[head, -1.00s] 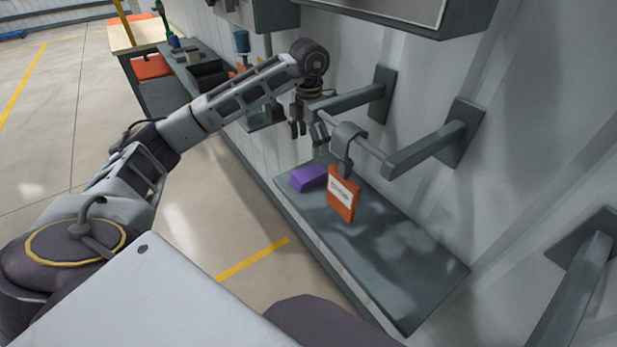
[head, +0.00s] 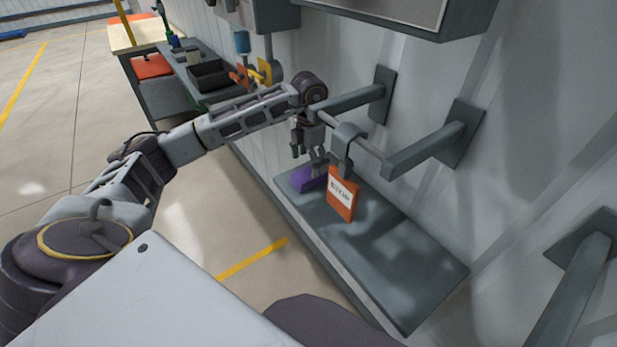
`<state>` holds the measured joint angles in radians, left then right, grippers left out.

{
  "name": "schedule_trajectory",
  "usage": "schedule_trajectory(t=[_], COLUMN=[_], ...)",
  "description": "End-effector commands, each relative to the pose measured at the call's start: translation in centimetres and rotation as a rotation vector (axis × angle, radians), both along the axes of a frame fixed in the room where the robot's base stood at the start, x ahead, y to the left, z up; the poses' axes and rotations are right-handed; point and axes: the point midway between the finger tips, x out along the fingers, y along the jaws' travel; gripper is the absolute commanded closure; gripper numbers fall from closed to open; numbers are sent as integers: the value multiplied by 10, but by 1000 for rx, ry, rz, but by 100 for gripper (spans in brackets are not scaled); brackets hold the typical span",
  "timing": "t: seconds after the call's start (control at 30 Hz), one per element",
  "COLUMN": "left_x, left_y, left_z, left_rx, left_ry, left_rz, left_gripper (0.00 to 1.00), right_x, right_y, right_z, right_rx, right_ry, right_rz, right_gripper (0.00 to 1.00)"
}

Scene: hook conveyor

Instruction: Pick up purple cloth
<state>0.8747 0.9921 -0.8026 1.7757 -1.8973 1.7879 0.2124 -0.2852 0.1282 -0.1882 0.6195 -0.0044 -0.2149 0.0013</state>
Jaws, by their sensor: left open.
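The purple cloth (head: 306,181), a small folded block shape, lies on the far left end of the grey shelf (head: 395,262) along the wall. My left gripper (head: 307,160) is open, fingers pointing down, directly above the cloth. Its fingertips overlap the cloth's upper part in the picture; I cannot tell whether they touch it. My right gripper is not in the picture.
An orange tag with lettering (head: 342,195) hangs from a grey hook (head: 347,145) on a rail, close to the right of the cloth. A wall bracket (head: 432,148) sticks out further right. A workbench with a black bin (head: 212,76) stands behind.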

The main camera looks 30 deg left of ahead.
Motion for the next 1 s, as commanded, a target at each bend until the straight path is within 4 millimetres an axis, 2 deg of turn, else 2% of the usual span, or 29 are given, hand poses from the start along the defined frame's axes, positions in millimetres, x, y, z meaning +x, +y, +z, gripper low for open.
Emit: schedule_trajectory(t=[0.23, 0.6, 1.0], left_x=[-1, -1, -1], left_y=[1, 1, 1], left_z=[-11, -48, -52], left_rx=[1, 0, 0], left_ry=[2, 0, 0], left_rz=[1, 0, 0], left_gripper=[17, 17, 17], right_x=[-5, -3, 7], right_y=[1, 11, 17], right_z=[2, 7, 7], right_rx=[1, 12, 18], right_ry=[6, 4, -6], right_rz=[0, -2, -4], right_gripper=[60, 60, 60])
